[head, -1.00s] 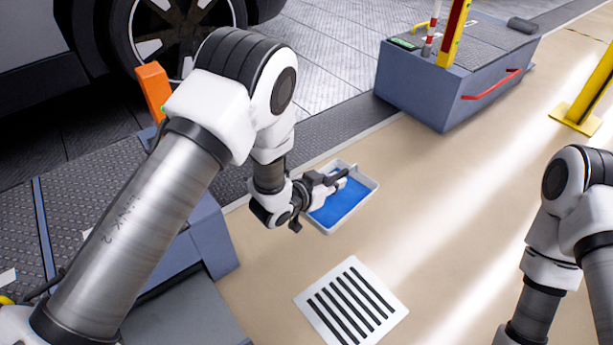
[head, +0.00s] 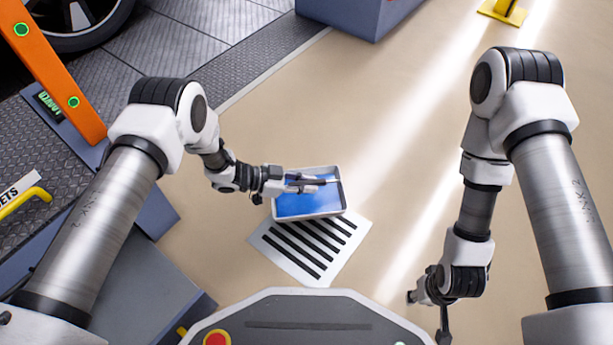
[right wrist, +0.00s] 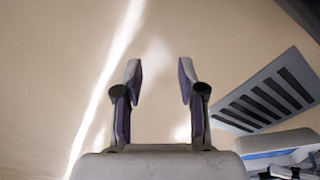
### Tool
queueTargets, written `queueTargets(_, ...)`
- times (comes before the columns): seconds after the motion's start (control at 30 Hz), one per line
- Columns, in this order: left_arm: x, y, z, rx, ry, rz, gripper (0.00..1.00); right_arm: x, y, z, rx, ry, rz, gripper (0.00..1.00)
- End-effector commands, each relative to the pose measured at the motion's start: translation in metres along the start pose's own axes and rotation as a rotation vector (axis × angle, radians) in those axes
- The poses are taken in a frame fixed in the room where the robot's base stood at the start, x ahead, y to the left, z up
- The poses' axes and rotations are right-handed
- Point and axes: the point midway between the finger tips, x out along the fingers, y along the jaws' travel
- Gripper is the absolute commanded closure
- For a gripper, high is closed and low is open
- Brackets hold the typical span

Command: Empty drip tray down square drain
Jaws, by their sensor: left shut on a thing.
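The drip tray (head: 312,216) is white and shallow with blue liquid inside. It shows in the middle of the head view, overlapping the far edge of the square drain (head: 330,256), a white plate with dark slots. My left gripper (head: 308,184) is shut on the tray, its fingers reaching over the tray from the left. I cannot tell the tray's exact height or tilt. My right gripper (right wrist: 160,74) is open and empty over bare floor. The right wrist view also shows the drain (right wrist: 262,98) and a corner of the tray (right wrist: 280,143) at right.
An orange post (head: 60,70) and a blue-grey ramp block (head: 150,215) stand at left. A blue-grey box (head: 345,14) and a yellow post base (head: 503,12) are at the back. The beige floor between the drain and my right arm is clear.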

Motion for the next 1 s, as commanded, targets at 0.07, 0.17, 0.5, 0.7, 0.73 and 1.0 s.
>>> queueTargets(0.07, -0.001, 0.001, -0.004, 0.016, 0.000, -0.007, 1.00, -0.006, 0.000, 0.001, 0.001, -0.003, -0.001, 0.60)
queueTargets(0.17, -0.002, 0.002, -0.006, 0.044, 0.000, -0.019, 1.00, -0.011, 0.000, 0.002, 0.003, -0.007, -0.001, 0.60)
queueTargets(0.5, -0.005, 0.006, -0.013, 0.145, 0.000, -0.061, 1.00, -0.027, 0.000, 0.007, 0.010, -0.022, -0.003, 0.60)
queueTargets(0.7, -0.007, 0.009, -0.017, 0.208, 0.001, -0.089, 1.00, -0.036, 0.000, 0.009, 0.015, -0.030, -0.004, 0.60)
queueTargets(0.73, -0.007, 0.009, -0.017, 0.218, 0.000, -0.092, 1.00, -0.037, 0.000, 0.009, 0.015, -0.031, -0.004, 0.60)
queueTargets(1.0, -0.009, 0.016, -0.022, 0.318, 0.001, -0.133, 1.00, -0.050, 0.000, 0.012, 0.020, -0.041, -0.005, 0.60)
